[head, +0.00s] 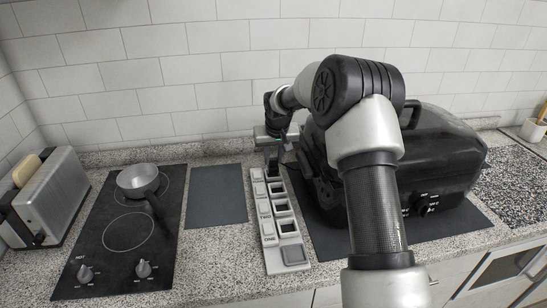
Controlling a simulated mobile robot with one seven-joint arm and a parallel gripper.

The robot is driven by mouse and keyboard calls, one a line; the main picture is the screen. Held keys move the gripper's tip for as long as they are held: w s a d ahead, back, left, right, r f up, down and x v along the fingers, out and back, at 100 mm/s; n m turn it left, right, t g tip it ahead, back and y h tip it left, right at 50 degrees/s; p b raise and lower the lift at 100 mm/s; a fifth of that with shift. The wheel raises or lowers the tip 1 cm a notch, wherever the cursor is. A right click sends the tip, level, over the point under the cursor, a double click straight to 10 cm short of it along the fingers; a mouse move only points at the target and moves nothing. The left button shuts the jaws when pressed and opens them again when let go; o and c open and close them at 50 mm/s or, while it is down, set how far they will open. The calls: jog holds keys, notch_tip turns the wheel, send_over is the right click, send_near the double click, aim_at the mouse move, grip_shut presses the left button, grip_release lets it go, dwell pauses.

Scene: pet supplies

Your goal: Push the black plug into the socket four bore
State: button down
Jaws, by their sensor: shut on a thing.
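A long white socket board (282,266) lies on the counter, with a row of square dark bores and small label tiles along its left side. My gripper (272,146) is over the far end of this board, shut on a small dark piece, the black plug (273,163), which points down. The far bore lies under the plug and is mostly hidden by it and the gripper. I cannot tell whether the plug is above the bore or partly inside it. The label tiles are too small to read surely; the nearest seems to read ONE.
A large black grill (440,150) stands right of the board, partly behind my arm. A dark grey mat (216,195) lies left of the board. Further left are a cooktop (110,262) with a small pan (138,181) and a toaster (58,200). A tiled wall closes the back.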

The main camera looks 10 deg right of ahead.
jog(key=shift+f+b, duration=0.95)
jog(key=shift+f, duration=0.45)
dwell(0.4)
jog(key=c, duration=1.4)
grip_release()
